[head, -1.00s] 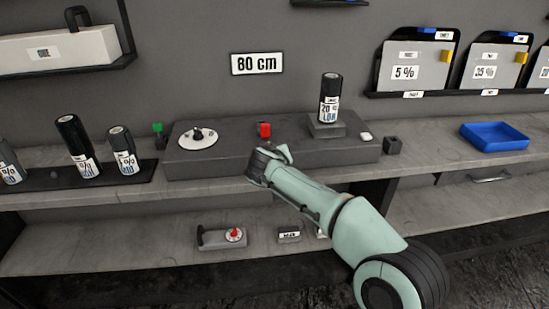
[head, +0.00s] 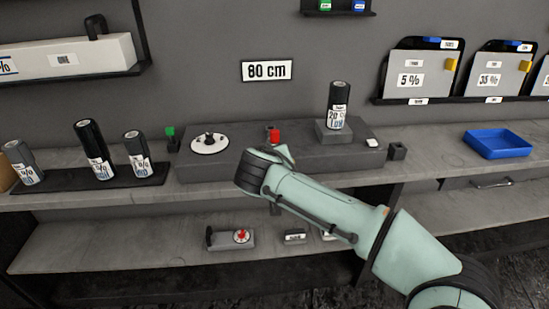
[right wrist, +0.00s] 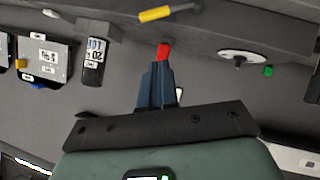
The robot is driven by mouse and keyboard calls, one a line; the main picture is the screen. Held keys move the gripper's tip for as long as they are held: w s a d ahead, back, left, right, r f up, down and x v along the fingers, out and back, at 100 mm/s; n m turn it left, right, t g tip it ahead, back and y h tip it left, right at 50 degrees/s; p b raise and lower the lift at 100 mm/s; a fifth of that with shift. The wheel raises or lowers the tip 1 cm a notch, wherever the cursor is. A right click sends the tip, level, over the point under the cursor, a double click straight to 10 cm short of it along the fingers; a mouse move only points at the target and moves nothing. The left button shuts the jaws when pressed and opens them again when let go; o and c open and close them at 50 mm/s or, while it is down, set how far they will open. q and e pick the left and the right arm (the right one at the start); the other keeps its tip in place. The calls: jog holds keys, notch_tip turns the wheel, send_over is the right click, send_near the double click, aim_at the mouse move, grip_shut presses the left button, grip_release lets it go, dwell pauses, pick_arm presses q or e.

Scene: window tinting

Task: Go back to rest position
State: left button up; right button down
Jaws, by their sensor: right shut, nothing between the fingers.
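My right arm comes in from the right in the head view, with its wrist in front of the grey console (head: 340,158). The fingers are hidden there. In the right wrist view my right gripper (right wrist: 161,70) is shut and empty. My left gripper is not in view.
A dark labelled roll (head: 339,108) stands on a raised block on the console. A white dial (head: 210,144) lies at its left. Several rolls stand on a black tray (head: 158,178). A blue tray (head: 497,143) sits at the right. A lower shelf (head: 120,240) runs below.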

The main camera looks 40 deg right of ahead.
dwell(0.4)
